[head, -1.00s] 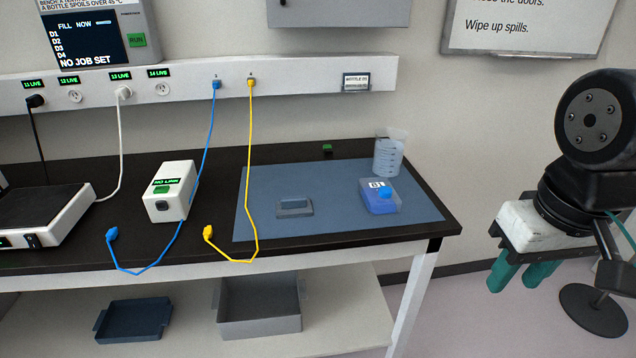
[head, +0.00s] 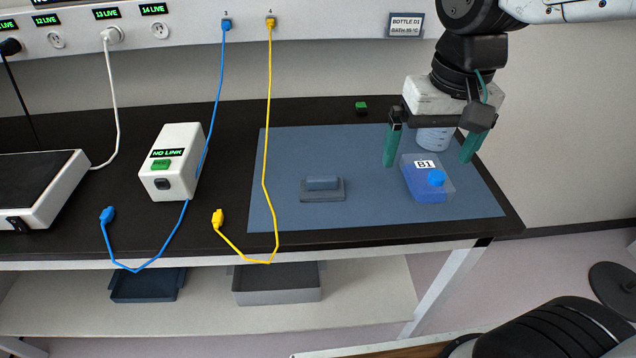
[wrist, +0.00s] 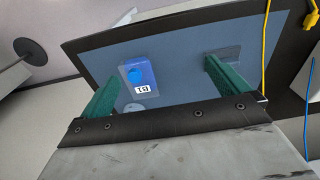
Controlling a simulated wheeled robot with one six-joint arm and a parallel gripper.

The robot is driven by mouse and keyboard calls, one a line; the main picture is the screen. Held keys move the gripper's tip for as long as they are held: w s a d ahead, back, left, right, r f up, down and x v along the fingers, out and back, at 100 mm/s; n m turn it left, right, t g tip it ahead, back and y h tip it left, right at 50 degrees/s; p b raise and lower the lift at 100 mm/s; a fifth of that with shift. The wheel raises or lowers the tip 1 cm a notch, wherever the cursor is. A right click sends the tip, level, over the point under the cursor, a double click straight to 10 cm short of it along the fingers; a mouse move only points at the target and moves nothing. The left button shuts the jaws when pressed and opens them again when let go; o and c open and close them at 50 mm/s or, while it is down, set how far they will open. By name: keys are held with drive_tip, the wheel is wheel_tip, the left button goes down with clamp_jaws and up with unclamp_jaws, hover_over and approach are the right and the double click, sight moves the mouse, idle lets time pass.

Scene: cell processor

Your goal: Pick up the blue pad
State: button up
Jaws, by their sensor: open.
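The blue pad (head: 322,183) is a small block on a grey base (head: 322,195), lying on the blue-grey mat left of the bottle. In the wrist view a grey shape by the right finger (wrist: 228,55) appears to be its base, partly hidden by that finger. My gripper (head: 428,162) hangs over the right part of the mat, fingers down, open and empty. It is to the right of the pad, above and around the area of the blue bottle. I cannot tell whether it touches the bottle.
A yellow cable (head: 266,150) crosses the mat's left edge. A white box (head: 170,160) stands further left. The mat is clear around the pad.

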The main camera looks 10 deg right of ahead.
drive_tip(key=w+a+f, duration=0.3)
drive_tip(key=w+a, duration=0.3)
drive_tip(key=a, duration=0.1)
hover_over(322, 178)
drive_tip(key=f, duration=0.3)
drive_tip(key=shift+s+d+f+g, duration=0.15)
drive_tip(key=shift+d+f+g, duration=0.15)
drive_tip(key=shift+g, duration=0.1)
drive_tip(key=shift+a+f, duration=0.2)
drive_tip(key=shift+f, duration=0.15)
drive_tip(key=f, duration=0.7)
drive_tip(key=shift+w+a, duration=0.1)
drive_tip(key=shift+w, duration=0.1)
drive_tip(key=c, duration=0.9)
